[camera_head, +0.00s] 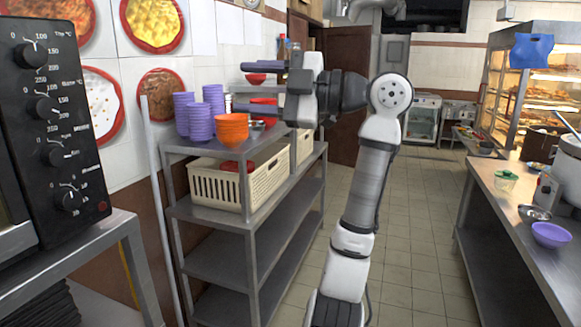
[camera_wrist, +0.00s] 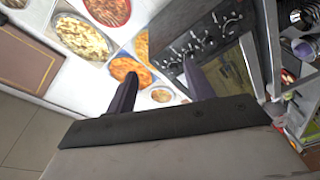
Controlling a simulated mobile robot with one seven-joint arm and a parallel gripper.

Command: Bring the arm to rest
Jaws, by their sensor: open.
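My gripper (camera_head: 245,87) is in front of the wall, above the metal shelf with stacked bowls in the head view. Its two fingers point left and are spread wide apart, with nothing seen between them. In the wrist view my gripper (camera_wrist: 160,88) also shows two separate dark fingers against the wall of food pictures. My arm stands raised from its base and bends at the elbow toward the shelf.
The metal shelf (camera_head: 215,212) holds purple bowls (camera_head: 201,122), orange bowls (camera_head: 232,129) and a cream basket (camera_head: 240,183). A black oven (camera_head: 52,110) stands at the left. A counter (camera_head: 510,222) with a purple bowl (camera_head: 551,234) is at the right. The tiled aisle is clear.

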